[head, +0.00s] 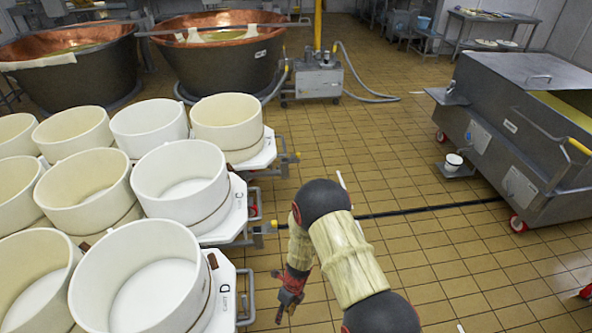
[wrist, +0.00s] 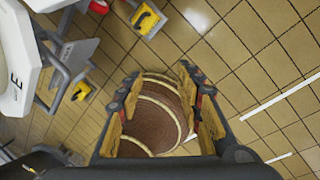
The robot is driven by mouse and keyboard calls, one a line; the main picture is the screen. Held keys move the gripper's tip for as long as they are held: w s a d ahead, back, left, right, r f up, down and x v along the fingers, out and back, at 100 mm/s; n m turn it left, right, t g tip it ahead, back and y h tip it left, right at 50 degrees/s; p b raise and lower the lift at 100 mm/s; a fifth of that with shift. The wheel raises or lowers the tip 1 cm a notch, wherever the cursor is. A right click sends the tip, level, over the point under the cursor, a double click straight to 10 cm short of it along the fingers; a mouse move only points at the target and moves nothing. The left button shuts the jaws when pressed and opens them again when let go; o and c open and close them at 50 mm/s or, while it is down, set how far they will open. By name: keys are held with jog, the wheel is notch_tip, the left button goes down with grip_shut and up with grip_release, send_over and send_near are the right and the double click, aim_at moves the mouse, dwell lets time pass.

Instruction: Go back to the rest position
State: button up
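My arm hangs down over the tiled floor in the head view, with my gripper (head: 289,297) low to the right of the white vats. In the wrist view my gripper (wrist: 160,115) has its two fingers spread apart, with wood-coloured inner pads. A round brown shape with cream bands (wrist: 158,112) shows between and beyond the fingers. I cannot tell what it is, and no held object shows in the head view.
White round vats (head: 140,285) on labelled stands fill the left, close to my gripper. Copper vats (head: 217,60) stand behind. A steel tank on wheels (head: 510,150) is at right.

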jog(key=s+d+r+n+t, duration=0.2)
jog(key=s+d+r+n, duration=0.3)
jog(key=r, duration=1.4)
jog(key=s+d+r+n+t+h, duration=0.1)
jog(key=s+d+r+n+t, duration=0.2)
jog(key=r, duration=1.6)
jog(key=s+d+r+n+t+h, duration=0.1)
jog(key=s+d+r+n+t, duration=0.1)
jog(key=s+d+r+n, duration=0.7)
jog(key=d+r+n, duration=0.6)
jog(key=r+n, duration=0.2)
jog(key=r, duration=0.3)
jog(key=shift+s+d+t, duration=0.15)
jog(key=shift+d+t, duration=0.05)
jog(key=shift+t, duration=0.2)
jog(key=shift+c, duration=0.4)
